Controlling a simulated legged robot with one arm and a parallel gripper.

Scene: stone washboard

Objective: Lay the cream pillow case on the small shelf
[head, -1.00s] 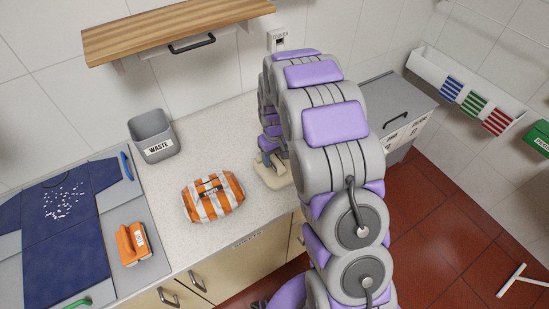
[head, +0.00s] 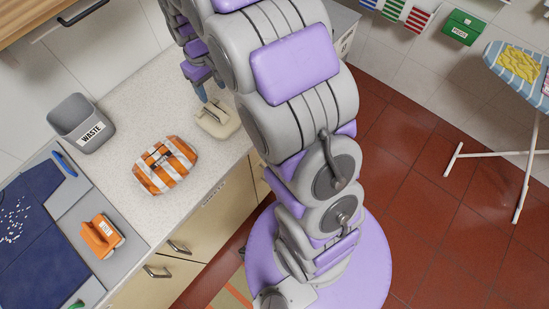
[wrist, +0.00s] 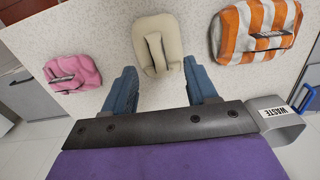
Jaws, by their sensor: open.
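The cream pillow case (head: 217,118) lies folded on the speckled counter (head: 119,172), right of an orange-and-white striped bundle. The wrist view shows the pillow case (wrist: 158,42) just beyond my fingertips, with a raised fold along its middle. My gripper (wrist: 160,78) is open, with its two blue fingers apart and nothing between them. In the head view my gripper (head: 200,90) is partly hidden by my arm and sits just behind the pillow case. A wooden shelf (head: 28,24) on the wall at upper left is partly cut off; I cannot tell whether it is the small shelf.
A pink bundle (wrist: 73,67) shows in the wrist view. An ironing board (head: 518,70) with a yellow cloth stands at right. Red floor is open between.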

